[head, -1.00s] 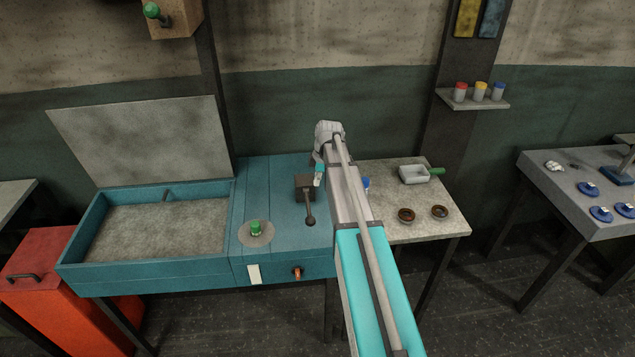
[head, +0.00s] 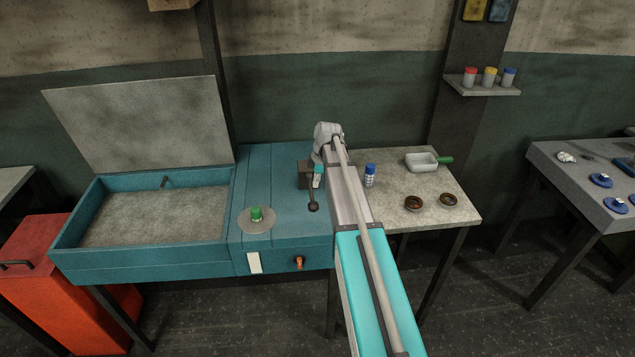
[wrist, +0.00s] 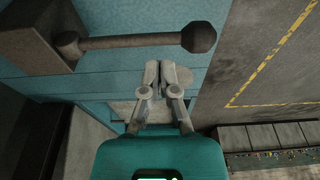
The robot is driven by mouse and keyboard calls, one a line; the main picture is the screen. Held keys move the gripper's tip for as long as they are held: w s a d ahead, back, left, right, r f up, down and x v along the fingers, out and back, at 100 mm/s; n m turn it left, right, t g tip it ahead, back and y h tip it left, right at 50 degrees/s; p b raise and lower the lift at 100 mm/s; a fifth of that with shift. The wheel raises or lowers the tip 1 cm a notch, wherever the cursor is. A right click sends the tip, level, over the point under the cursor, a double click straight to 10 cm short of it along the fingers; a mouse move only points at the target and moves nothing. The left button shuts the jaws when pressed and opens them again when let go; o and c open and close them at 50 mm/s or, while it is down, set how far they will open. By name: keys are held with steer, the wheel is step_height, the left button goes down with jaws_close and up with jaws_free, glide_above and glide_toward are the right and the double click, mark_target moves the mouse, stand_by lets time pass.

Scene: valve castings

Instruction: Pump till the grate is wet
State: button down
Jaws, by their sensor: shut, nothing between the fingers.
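A dark pump block (head: 304,174) stands on the teal bench, with a lever ending in a dark ball knob (head: 313,207) toward the front. In the wrist view the lever (wrist: 130,42) runs across the top to its ball (wrist: 198,37). My gripper (head: 317,184) is beside the block and lever; in the wrist view its fingers (wrist: 158,74) are together and empty, apart from the lever in the picture. The teal basin (head: 140,258) at left has a matte grey speckled floor (head: 150,217); I cannot make out a separate grate or any wetness.
A green knob (head: 257,214) on a grey disc, a white strip (head: 254,263) and an orange tap (head: 299,262) are on the teal bench. A blue-capped bottle (head: 370,175), brown rings (head: 413,203) and a green-handled pan (head: 423,162) are on the right table.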

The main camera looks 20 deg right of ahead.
mark_target(313, 196)
steer(key=shift+w+a+f+b, duration=0.1)
steer(key=shift+a+f+b, duration=0.1)
steer(key=shift+f+b, duration=0.8)
steer(key=shift+w+a+f+b, duration=0.1)
steer(key=shift+a+f+b, duration=0.1)
steer(key=shift+f+b, duration=0.75)
steer(key=shift+f, duration=0.15)
steer(key=shift+s+d, duration=0.15)
steer(key=shift+d, duration=0.05)
steer(key=shift+f, duration=0.15)
